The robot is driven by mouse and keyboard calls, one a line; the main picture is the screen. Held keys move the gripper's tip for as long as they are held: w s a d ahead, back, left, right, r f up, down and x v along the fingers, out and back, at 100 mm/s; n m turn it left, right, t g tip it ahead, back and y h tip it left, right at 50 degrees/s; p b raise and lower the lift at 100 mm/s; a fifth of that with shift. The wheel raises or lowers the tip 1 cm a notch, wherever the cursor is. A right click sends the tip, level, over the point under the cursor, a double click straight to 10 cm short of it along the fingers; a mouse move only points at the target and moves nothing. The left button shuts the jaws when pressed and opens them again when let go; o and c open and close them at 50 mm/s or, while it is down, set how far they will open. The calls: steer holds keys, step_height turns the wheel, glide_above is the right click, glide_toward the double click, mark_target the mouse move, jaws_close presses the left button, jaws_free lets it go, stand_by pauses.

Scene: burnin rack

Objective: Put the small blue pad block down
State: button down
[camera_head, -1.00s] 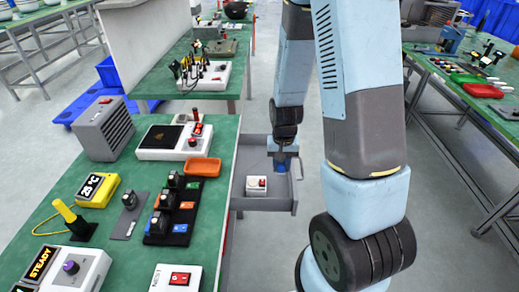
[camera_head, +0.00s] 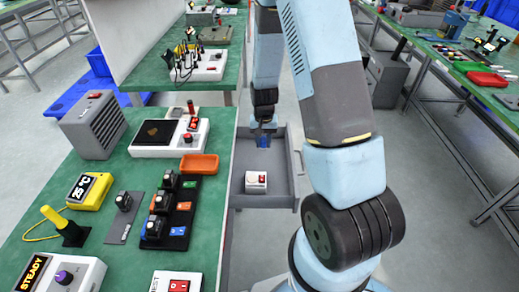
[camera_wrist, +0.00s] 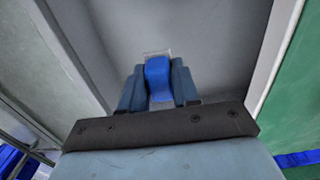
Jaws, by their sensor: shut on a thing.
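The small blue pad block (camera_wrist: 158,78) is between the two fingers of my gripper (camera_wrist: 160,85) in the wrist view. My gripper is shut on it. In the head view my gripper (camera_head: 264,134) points down over the far part of an open grey drawer (camera_head: 265,200), with the blue block (camera_head: 263,142) showing at its tip. In the wrist view the grey drawer floor (camera_wrist: 215,45) lies beyond the block. I cannot tell whether the block touches the drawer floor.
A white box with a red switch (camera_head: 256,182) lies in the drawer, nearer than my gripper. The green bench (camera_head: 115,215) at the left holds an orange tray (camera_head: 199,164), a black rack of small units (camera_head: 172,212) and a grey vented box (camera_head: 94,125). Drawer floor around the white box is bare.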

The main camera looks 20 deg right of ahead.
glide_above(259, 155)
step_height(259, 155, down, 5)
steer(key=shift+w+d+r, duration=0.1)
steer(key=shift+w, duration=0.05)
steer(key=shift+f, duration=1.6)
steer(key=shift+f, duration=0.25)
